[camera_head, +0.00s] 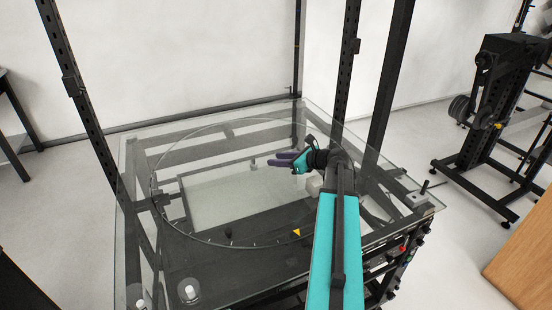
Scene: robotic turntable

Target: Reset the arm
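My gripper (276,159) hangs over the right half of a round glass turntable (185,234). Its purple fingers point left. The fingers look small at this distance, and I cannot tell whether they are open or shut, nor do I see anything held. My teal and black arm (337,245) reaches up from the bottom of the picture, with the wrist bent to the left. The arm hides part of the turntable's right side.
The glass table top (130,185) sits on a black frame with tall posts (85,120). A small yellow triangle (297,232) marks the turntable's near rim. White knobs (190,292) stand at the near left. A black exercise-like rack (485,110) stands at the right, and a wooden surface (525,260) lies at the lower right.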

